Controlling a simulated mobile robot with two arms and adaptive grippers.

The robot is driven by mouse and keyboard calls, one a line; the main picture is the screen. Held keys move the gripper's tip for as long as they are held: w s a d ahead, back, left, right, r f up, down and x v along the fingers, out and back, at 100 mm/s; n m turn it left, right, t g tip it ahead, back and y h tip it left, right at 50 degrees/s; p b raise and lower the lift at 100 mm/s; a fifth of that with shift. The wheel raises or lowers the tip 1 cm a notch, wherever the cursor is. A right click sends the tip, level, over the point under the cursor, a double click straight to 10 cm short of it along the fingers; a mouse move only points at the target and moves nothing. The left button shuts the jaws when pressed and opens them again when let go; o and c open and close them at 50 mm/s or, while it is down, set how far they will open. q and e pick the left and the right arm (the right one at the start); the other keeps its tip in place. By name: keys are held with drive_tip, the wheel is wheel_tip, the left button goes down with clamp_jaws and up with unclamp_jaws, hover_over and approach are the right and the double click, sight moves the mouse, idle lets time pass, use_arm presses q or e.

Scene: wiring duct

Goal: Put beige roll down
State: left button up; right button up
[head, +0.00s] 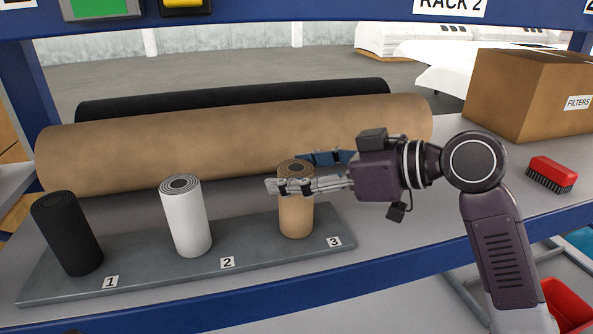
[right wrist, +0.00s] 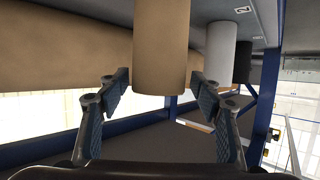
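The beige roll (head: 296,215) stands upright on the grey plate (head: 140,282) at the spot marked 3. My right gripper (head: 292,178) reaches in from the right near the top of this roll, one finger in front and the other behind. In the right wrist view, which is upside down, the beige roll (right wrist: 162,45) sits between the spread fingertips (right wrist: 160,75). A gap shows beside the left finger; contact at the right one is unclear. The gripper looks open. My left gripper is not in view.
A white roll (head: 186,218) stands at 2 and a black roll (head: 68,235) at 1. A long brown roll (head: 200,148) and a long black roll (head: 240,97) lie behind. A red brush (head: 551,172) and a cardboard box (head: 530,95) are on the right.

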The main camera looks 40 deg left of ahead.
drive_tip(key=shift+r, duration=0.35)
drive_tip(key=s+b+v, duration=0.1)
drive_tip(key=b+v, duration=0.3)
drive_tip(key=v, duration=0.8)
drive_tip(key=shift+w, duration=0.45)
drive_tip(key=shift+f, duration=0.15)
